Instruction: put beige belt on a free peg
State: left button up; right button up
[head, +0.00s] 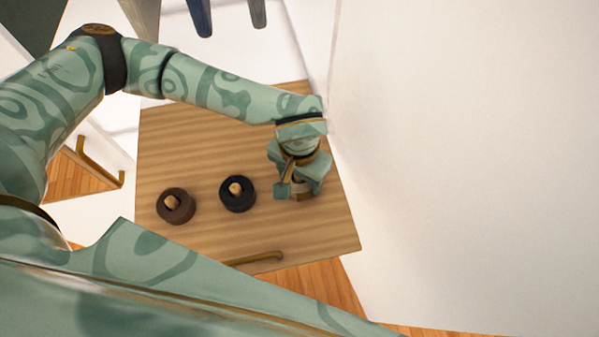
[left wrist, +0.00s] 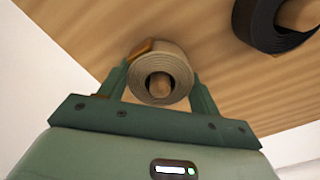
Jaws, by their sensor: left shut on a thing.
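The beige belt (left wrist: 162,57) is a coiled roll between the two fingers of my left gripper (head: 297,188), which is shut on it. In the left wrist view a wooden peg end (left wrist: 160,88) shows inside the roll's central hole, so the roll is around that peg, close to the wooden board (head: 210,130). How far on it sits is hard to tell. In the head view the gripper mostly hides the belt, at the board's right side. My right gripper is not seen.
A brown rolled belt (head: 164,210) and a black rolled belt (head: 238,207) each sit around a peg left of my gripper. A brass handle (head: 255,259) is at the board's lower edge. A white wall (head: 450,160) stands close on the right.

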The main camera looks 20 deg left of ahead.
pick_arm(q)
jog(key=o, duration=1.1)
notch_tip(320, 180, up, 16)
jog(key=p, duration=0.5)
jog(key=shift+r, duration=0.2)
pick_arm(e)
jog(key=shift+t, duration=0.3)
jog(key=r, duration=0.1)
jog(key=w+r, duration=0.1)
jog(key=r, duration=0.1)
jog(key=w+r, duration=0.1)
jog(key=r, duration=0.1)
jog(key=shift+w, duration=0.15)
